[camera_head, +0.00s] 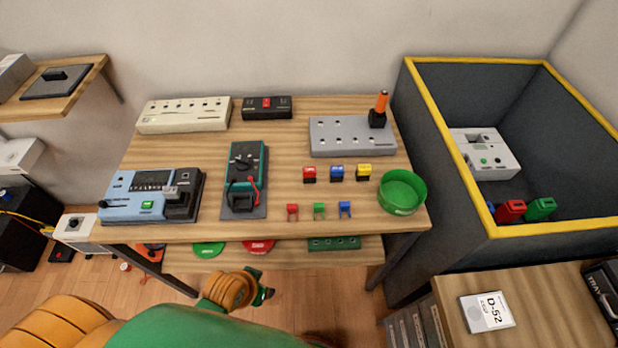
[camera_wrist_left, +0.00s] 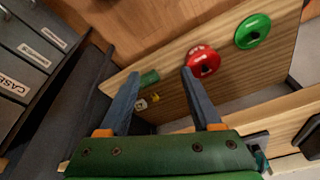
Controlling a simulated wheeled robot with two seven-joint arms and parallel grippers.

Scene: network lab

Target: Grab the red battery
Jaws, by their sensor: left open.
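Several red things show, and I cannot tell for sure which is the red battery. A red block with a dark base (camera_head: 309,175) stands on the tabletop, left of a blue block (camera_head: 336,172) and a yellow block (camera_head: 363,171). A red upright piece (camera_head: 510,210) sits in the dark bin beside a green one (camera_head: 540,208). A small red clip-like piece (camera_head: 292,211) is near the table's front edge. My left gripper (camera_head: 264,293) is in front of the table, below the tabletop. In the left wrist view it (camera_wrist_left: 165,95) is open and empty. My right gripper is out of view.
The wooden table (camera_head: 210,232) also carries a green bowl (camera_head: 402,191), a multimeter (camera_head: 244,180) and several panels. A lower shelf holds a red disc (camera_wrist_left: 202,61) and a green disc (camera_wrist_left: 252,31). The yellow-rimmed bin (camera_head: 440,145) stands right of the table.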

